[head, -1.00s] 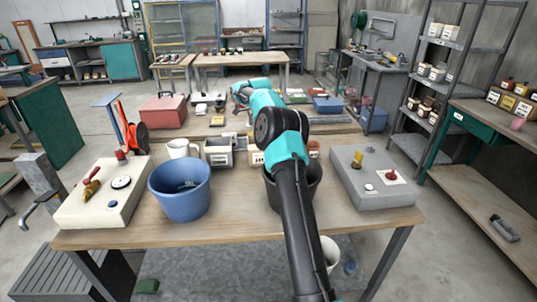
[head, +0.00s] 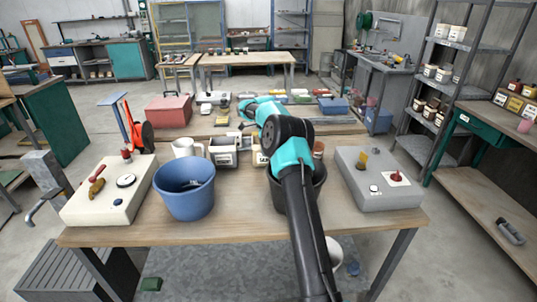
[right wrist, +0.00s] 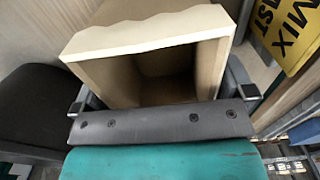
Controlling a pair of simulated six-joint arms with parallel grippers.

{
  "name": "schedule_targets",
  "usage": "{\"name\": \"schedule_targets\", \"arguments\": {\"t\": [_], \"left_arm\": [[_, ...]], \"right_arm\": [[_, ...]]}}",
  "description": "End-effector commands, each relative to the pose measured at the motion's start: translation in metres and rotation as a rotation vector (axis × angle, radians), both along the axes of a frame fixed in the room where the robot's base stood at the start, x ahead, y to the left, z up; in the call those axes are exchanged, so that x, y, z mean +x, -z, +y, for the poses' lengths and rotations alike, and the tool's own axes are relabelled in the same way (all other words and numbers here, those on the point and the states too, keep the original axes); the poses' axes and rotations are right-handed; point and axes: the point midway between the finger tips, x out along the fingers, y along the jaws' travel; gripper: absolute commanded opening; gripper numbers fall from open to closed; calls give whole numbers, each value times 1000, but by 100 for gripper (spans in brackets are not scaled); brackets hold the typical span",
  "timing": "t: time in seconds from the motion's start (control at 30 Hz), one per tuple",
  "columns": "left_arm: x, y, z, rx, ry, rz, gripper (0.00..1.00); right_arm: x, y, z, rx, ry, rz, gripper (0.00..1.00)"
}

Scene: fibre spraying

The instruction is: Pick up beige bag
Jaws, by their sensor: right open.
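The beige bag (right wrist: 150,45) fills the upper middle of the right wrist view. It looks stiff and box-like, with a ragged pale edge and an open, dark inside. My right gripper (right wrist: 163,98) is open, with one finger on each side of the bag. I cannot tell whether the fingers touch it. In the head view a labelled beige container (head: 261,158), probably this bag, shows partly behind my right arm. My right gripper is hidden there by the arm. My left gripper is in neither view.
A blue bucket (head: 184,203) and a dark bucket (head: 317,190), partly behind my arm, stand on the table (head: 240,236). Control boxes stand at left (head: 110,200) and right (head: 375,185). A yellow sign (right wrist: 285,35) is beside the bag.

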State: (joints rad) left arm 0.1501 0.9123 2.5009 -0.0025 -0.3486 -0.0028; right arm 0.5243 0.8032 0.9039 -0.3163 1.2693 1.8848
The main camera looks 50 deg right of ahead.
Motion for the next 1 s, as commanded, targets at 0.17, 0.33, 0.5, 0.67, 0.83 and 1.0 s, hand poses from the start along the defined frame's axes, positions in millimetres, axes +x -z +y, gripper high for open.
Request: {"name": "schedule_targets", "arguments": {"t": [0.17, 0.33, 0.5, 0.67, 0.83, 1.0], "left_arm": [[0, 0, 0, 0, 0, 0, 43], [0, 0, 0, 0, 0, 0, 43], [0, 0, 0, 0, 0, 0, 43], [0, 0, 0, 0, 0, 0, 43], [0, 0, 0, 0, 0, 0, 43], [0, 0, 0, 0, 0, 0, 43]], "right_arm": [[2, 6, 2, -1, -3, -1, 100], [2, 6, 2, -1, -3, -1, 100], [2, 6, 2, -1, -3, -1, 100], [2, 6, 2, -1, -3, -1, 88], [2, 6, 2, -1, -3, -1, 72], [2, 6, 2, -1, -3, -1, 56]]}}
